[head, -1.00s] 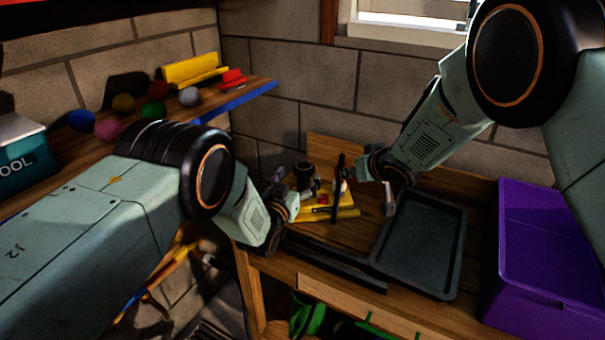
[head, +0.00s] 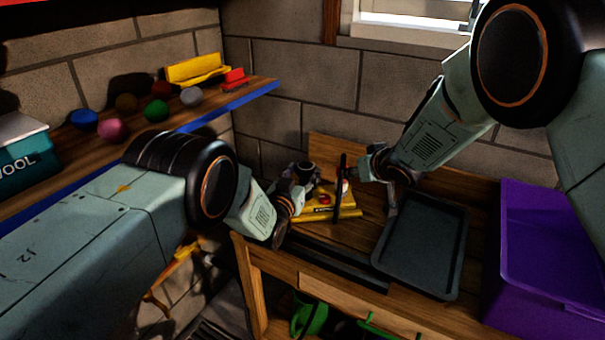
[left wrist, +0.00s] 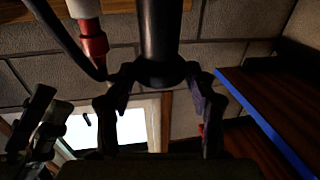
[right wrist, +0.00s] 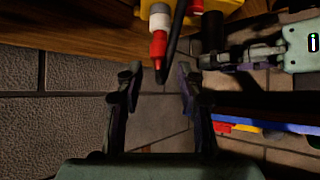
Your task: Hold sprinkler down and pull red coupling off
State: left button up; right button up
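The sprinkler has a yellow base (head: 322,214) on the workbench, a dark upright cylinder (head: 307,170) and a thin black bar (head: 340,188). Its red coupling (right wrist: 158,46) joins a white fitting (right wrist: 160,18) in the right wrist view; it also hangs at upper left in the left wrist view (left wrist: 93,46). My left gripper (left wrist: 160,72) is open, its fingers either side of the black cylinder (left wrist: 160,30); contact cannot be told. My right gripper (right wrist: 159,72) is open and empty, the coupling's end just before its fingertips. The head view hides most of the coupling.
A dark tray (head: 420,245) lies right of the sprinkler, with a purple bin (head: 550,255) beyond. A blue-edged shelf (head: 190,120) with several balls is at left. The block wall (head: 300,110) is close behind the bench.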

pick_arm(q)
jog(key=c, duration=0.9)
pick_arm(e)
jog(key=shift+o, duration=0.8)
jog(key=shift+f, duration=0.1)
jog(key=shift+o, duration=0.8)
jog(key=shift+m+y, duration=0.4)
jog(key=shift+m, duration=0.2)
jog(key=s+f, duration=0.1)
jog(key=f, duration=0.1)
jog(key=s+a+f, duration=0.1)
jog(key=f, duration=0.2)
jog(key=s+f, duration=0.1)
jog(key=f, duration=0.1)
jog(key=shift+s+a+f, duration=0.2)
jog(key=shift+f, duration=0.05)
jog(key=shift+a+t, duration=0.1)
jog(key=shift+t, duration=0.3)
notch_tip(320, 180, up, 5)
jog(key=w+d+t, duration=0.2)
jog(key=t, duration=0.2)
jog(key=shift+n, duration=0.3)
jog(key=shift+a+f+x, duration=0.1)
jog(key=shift+x, duration=2.75)
jog(key=shift+a+f+x, duration=0.1)
jog(key=shift+x, duration=2.7)
